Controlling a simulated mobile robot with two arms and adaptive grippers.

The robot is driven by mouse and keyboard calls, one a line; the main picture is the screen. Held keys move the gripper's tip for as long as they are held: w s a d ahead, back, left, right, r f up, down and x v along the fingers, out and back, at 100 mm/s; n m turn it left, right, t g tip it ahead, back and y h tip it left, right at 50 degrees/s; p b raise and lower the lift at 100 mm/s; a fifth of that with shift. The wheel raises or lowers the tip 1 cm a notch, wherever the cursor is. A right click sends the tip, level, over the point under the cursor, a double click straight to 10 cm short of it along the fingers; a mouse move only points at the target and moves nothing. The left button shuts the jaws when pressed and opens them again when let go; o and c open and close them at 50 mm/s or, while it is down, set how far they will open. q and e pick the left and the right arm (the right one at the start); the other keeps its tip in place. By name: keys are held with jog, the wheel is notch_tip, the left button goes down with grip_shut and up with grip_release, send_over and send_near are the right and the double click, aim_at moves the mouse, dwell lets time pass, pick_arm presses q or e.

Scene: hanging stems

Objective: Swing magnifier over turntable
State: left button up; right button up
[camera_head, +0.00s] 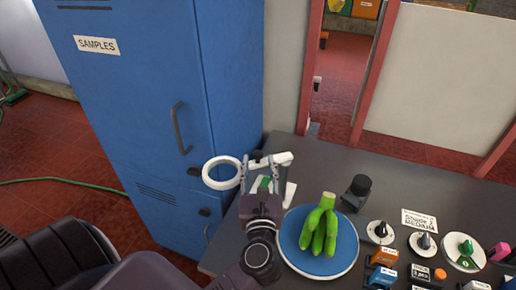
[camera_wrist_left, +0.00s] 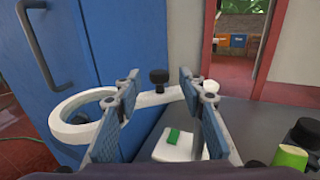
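The magnifier is a white ring (camera_head: 222,173) on a white arm; its ring also shows in the left wrist view (camera_wrist_left: 62,128). The ring hangs out to the left, in front of the blue cabinet. A black knob (camera_wrist_left: 158,77) stands up from the arm. My left gripper (camera_head: 258,166) is at the magnifier's arm, its fingers apart with the knob showing between them in the left wrist view. I cannot tell whether a finger touches the arm. The turntable (camera_head: 290,250) is a blue disc with a pale rim, bearing green bananas (camera_head: 320,228), right of my left gripper. My right gripper is not in view.
A blue cabinet (camera_head: 150,90) marked SAMPLES stands behind and left of the grey table (camera_head: 310,160). A black cylinder (camera_head: 357,192) stands behind the turntable. Several knobs, small boxes and a card (camera_head: 419,221) crowd the table to the right.

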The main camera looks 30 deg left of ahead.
aim_at(258, 158)
pick_arm(q)
jog(key=shift+x, duration=0.95)
jog(key=shift+p+x, duration=0.5)
jog(key=shift+x, duration=0.7)
jog(key=shift+a+f, duration=0.1)
jog(key=shift+f, duration=0.05)
jog(key=c, duration=1)
grip_shut()
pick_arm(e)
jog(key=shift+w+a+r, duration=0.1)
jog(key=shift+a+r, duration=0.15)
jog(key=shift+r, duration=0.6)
